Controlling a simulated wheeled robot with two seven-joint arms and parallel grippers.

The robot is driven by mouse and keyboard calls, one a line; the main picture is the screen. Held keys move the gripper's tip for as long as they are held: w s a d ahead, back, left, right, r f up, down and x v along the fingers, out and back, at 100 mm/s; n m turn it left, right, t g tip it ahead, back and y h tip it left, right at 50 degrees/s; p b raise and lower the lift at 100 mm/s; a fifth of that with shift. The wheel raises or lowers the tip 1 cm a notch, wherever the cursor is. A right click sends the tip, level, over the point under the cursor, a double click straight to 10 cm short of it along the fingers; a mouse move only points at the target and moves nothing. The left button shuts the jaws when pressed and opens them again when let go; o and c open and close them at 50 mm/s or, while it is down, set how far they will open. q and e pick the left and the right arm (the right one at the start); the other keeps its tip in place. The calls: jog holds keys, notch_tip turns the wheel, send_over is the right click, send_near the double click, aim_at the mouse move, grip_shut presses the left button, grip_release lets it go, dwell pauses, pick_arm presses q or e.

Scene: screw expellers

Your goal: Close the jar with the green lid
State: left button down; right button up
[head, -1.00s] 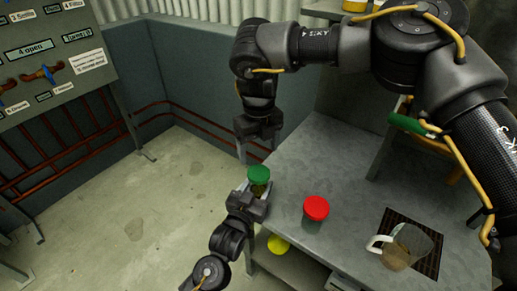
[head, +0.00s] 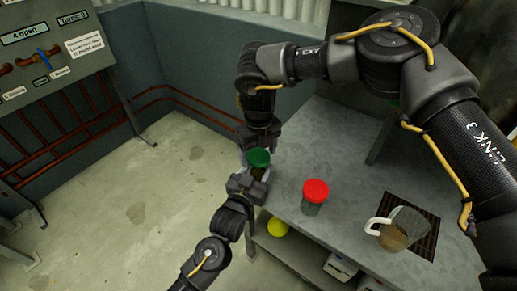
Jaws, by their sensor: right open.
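The jar (head: 258,173) with the green lid (head: 258,158) is at the table's left corner, the lid on its top. My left gripper (head: 253,181) comes from below and is shut on the jar, its fingers around the glass. My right gripper (head: 258,150) points down from above, open, with its fingers at the green lid. Whether the fingers touch the lid cannot be told. The lid's seating on the rim is too small to judge.
A jar with a red lid (head: 315,191) stands on the grey table (head: 340,155). A glass jug (head: 400,230) with a white handle stands on a dark grate (head: 424,240) at the right. A yellow ball-like thing (head: 277,228) is on the lower shelf.

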jog(key=c, duration=1)
jog(key=m, duration=0.6)
jog(key=shift+m, duration=0.3)
jog(key=o, duration=1.1)
jog(key=shift+r, duration=2.25)
